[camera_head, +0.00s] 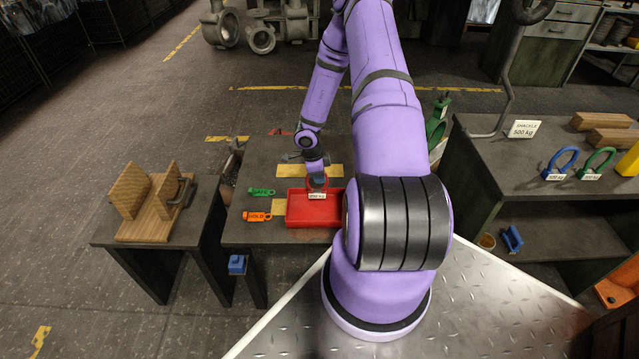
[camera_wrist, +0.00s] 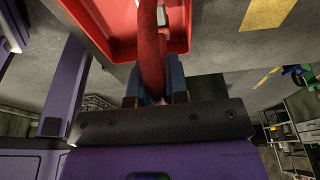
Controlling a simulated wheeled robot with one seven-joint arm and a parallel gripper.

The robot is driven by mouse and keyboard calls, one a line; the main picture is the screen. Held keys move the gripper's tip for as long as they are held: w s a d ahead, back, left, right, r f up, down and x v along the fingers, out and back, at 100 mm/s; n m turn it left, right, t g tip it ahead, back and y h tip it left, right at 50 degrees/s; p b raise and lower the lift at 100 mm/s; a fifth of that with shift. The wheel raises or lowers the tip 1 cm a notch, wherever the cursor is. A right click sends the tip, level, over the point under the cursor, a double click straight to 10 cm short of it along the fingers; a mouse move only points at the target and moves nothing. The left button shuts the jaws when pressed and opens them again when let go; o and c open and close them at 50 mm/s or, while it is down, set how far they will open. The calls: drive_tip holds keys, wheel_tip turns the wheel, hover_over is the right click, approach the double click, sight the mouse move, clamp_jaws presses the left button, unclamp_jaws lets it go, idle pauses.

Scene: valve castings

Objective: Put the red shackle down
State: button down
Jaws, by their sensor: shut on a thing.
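The red shackle (camera_head: 311,184) shows small in the head view, with a white label at its front, at the back part of the red tray (camera_head: 305,215). In the wrist view the shackle (camera_wrist: 152,55) is a thick red bar running from between the fingers toward the tray (camera_wrist: 107,38). My gripper (camera_head: 318,178) is shut on it, fingers on both sides; the gripper also shows in the wrist view (camera_wrist: 154,82). I cannot tell whether the shackle touches the tray floor. My arm hides the tray's right end.
A wooden fixture (camera_head: 145,228) stands on a table further left. Blue (camera_head: 561,163) and green (camera_head: 597,162) shackles stand on the right bench (camera_head: 500,160).

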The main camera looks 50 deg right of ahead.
sight(322, 190)
drive_tip(key=shift+w+x, duration=0.15)
drive_tip(key=shift+x, duration=0.7)
drive_tip(key=shift+w+x, duration=0.1)
drive_tip(key=shift+x, duration=0.8)
drive_tip(key=shift+a+f, duration=0.2)
drive_tip(key=c, duration=1.1)
unclamp_jaws()
drive_tip(key=shift+r, duration=0.1)
